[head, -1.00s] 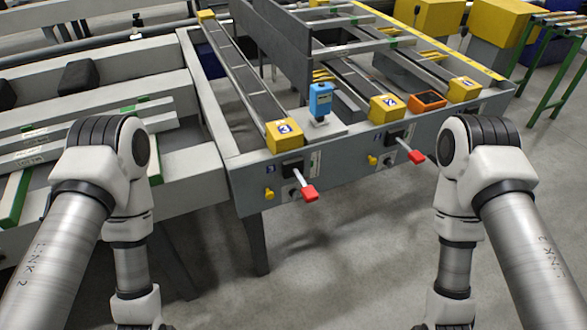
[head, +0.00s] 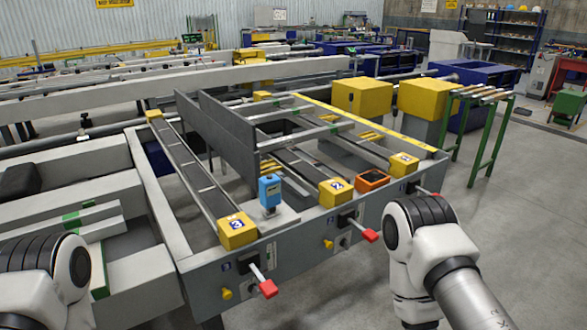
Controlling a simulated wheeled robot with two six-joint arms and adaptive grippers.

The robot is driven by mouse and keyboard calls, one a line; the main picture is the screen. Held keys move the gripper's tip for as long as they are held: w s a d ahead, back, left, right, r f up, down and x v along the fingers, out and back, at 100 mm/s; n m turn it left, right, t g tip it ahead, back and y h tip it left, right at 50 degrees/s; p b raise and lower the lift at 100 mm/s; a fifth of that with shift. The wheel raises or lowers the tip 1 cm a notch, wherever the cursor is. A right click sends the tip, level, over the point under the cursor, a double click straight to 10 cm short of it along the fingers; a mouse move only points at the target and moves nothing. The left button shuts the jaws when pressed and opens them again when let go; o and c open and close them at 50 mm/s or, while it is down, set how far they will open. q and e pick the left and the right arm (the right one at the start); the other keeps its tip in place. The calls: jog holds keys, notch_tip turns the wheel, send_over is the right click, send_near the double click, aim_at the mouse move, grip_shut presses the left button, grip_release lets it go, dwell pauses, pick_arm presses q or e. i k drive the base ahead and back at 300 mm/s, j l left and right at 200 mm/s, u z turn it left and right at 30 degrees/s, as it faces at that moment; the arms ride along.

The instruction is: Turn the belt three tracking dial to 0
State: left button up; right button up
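The belt three (head: 192,172) is a narrow dark belt that ends at a yellow block (head: 237,232) marked 3. Below the block, on the grey front panel, are a red-handled lever (head: 267,287) on a black plate, a yellow knob (head: 227,294) and a small dark knob partly behind the lever. I cannot tell which of these knobs is the tracking dial, and no dial reading is legible. My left arm shows at the lower left and my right arm at the lower right. Both grippers are out of view.
A blue device (head: 270,190) stands on the table between belt three and the block (head: 335,192) marked 2. Another red-handled lever (head: 370,235) sits below that block. An orange-framed box (head: 371,179) is beside it. The floor (head: 325,290) ahead of the panel is clear.

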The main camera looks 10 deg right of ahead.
aim_at(253, 289)
jog(key=l+u, duration=0.1)
jog(key=l, duration=0.8)
jog(key=k+l+u, duration=0.15)
jog(key=l, duration=0.75)
jog(key=i, duration=0.05)
